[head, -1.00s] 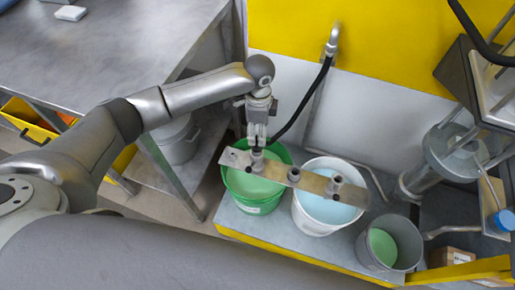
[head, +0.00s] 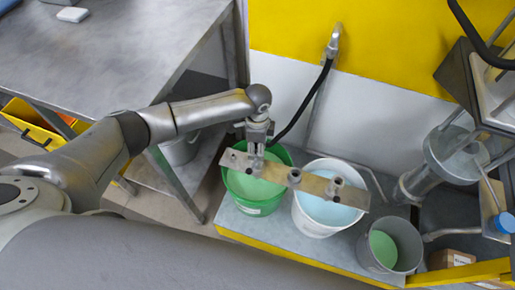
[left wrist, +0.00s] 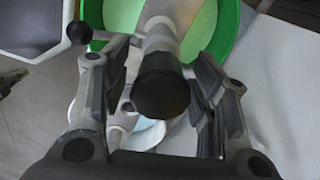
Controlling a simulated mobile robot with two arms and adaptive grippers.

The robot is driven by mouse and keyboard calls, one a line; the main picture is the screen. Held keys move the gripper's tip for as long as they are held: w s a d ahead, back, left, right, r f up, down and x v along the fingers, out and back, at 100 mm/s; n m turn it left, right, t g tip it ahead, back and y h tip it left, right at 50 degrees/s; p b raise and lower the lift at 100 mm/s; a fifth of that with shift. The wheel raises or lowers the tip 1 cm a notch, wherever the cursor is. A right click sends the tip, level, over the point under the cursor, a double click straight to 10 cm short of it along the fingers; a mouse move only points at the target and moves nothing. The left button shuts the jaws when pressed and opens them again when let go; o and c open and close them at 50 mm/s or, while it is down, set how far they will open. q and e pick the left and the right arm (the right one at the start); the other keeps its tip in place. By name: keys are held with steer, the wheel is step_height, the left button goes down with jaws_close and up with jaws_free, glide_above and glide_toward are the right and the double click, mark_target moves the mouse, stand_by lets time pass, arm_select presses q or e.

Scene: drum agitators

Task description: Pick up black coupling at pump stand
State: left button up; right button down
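The black coupling (left wrist: 162,85) is a dark, round-ended cylinder on a grey stem, seen in the left wrist view between the two fingers of my left gripper (left wrist: 162,100). Gaps show on both sides of it, so the fingers look open around it and not closed on it. In the head view, my left gripper (head: 256,153) points down at the left part of a metal bar (head: 315,184) lying across the buckets. There the gripper mostly hides the coupling. My right gripper is not in view.
Under the bar stand a green bucket (head: 284,156) of green liquid and a white bucket (head: 299,214) of light blue liquid. A grey bucket (head: 405,240) is to the right. A black hose (head: 306,103) hangs from a wall pipe behind. A steel table (head: 130,55) is at left.

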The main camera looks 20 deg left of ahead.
arm_select(q)
steer(key=c, duration=1)
steer(key=shift+c, duration=0.2)
steer(key=shift+w+r, duration=0.1)
steer(key=shift+r, duration=0.05)
steer(key=shift+r, duration=0.65)
steer(key=s+d+r, duration=0.3)
steer(key=s+r, duration=0.8)
steer(key=s, duration=0.2)
steer(key=shift+s+r+p, duration=0.25)
steer(key=shift+s+p, duration=0.1)
steer(key=shift+s, duration=0.05)
